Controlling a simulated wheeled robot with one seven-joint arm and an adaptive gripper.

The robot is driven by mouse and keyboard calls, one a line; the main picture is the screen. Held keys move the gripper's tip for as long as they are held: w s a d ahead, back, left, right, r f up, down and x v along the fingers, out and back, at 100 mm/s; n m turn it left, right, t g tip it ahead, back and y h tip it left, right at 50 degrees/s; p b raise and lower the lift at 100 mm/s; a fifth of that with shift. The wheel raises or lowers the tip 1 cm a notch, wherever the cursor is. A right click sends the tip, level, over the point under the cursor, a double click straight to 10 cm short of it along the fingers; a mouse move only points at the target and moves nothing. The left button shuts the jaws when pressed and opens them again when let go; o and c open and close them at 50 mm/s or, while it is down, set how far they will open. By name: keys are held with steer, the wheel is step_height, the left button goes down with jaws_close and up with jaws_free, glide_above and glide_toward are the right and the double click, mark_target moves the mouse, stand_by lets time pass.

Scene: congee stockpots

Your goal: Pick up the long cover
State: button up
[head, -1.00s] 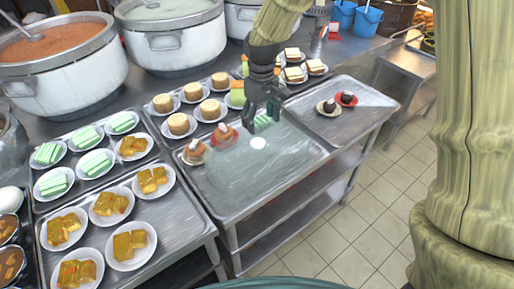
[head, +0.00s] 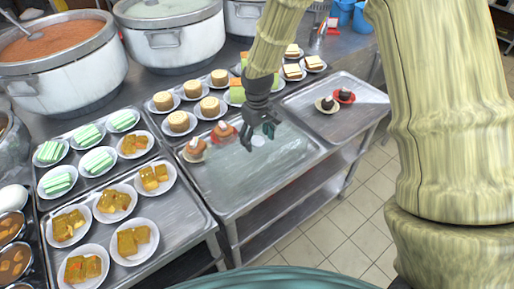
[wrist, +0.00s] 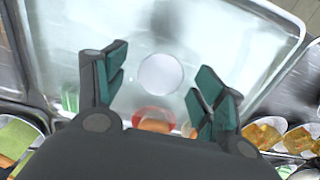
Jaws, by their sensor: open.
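The long cover (head: 232,180) appears as a clear, glossy sheet lying over the middle metal tray. It also fills much of the wrist view (wrist: 225,40). A white disc (wrist: 160,74) shows on or under it; I cannot tell which. My gripper (head: 258,138) is open and points down above the far part of the cover. In the wrist view my gripper (wrist: 160,90) has its fingers spread on either side of the disc, with nothing between them. I cannot tell the exact gap down to the cover.
Two small cakes on plates (head: 222,132) are at the cover's far left corner. Plates of yellow pieces (head: 132,240) stand to the left. Two dark cakes (head: 328,104) sit on the right tray. Large stockpots (head: 172,35) stand behind. Floor is open at the lower right.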

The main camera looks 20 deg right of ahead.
steer(key=shift+f, duration=0.3)
jaws_close()
steer(key=shift+r, duration=0.2)
